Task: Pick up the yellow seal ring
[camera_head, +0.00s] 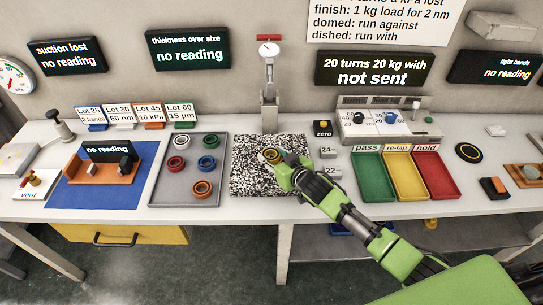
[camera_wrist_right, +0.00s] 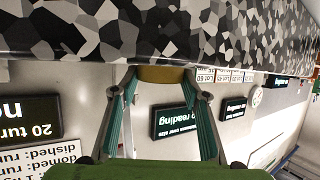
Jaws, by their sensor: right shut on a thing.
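The yellow seal ring (camera_head: 271,155) is at the black-and-white speckled plate (camera_head: 248,180) in the middle of the bench. My right gripper (camera_head: 279,158) reaches in from the lower right and is shut on the ring. In the right wrist view the ring (camera_wrist_right: 160,74) sits between the two fingertips of the gripper (camera_wrist_right: 161,79), close against the speckled surface (camera_wrist_right: 220,35). Whether it still touches the plate I cannot tell. My left gripper is not in view.
A grey tray (camera_head: 176,185) left of the plate holds several coloured rings. A gauge stand (camera_head: 269,100) rises behind the plate. Right of it are small blocks marked 22 and 24 (camera_head: 331,172), and green (camera_head: 375,180), yellow (camera_head: 407,180) and red trays (camera_head: 438,180).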

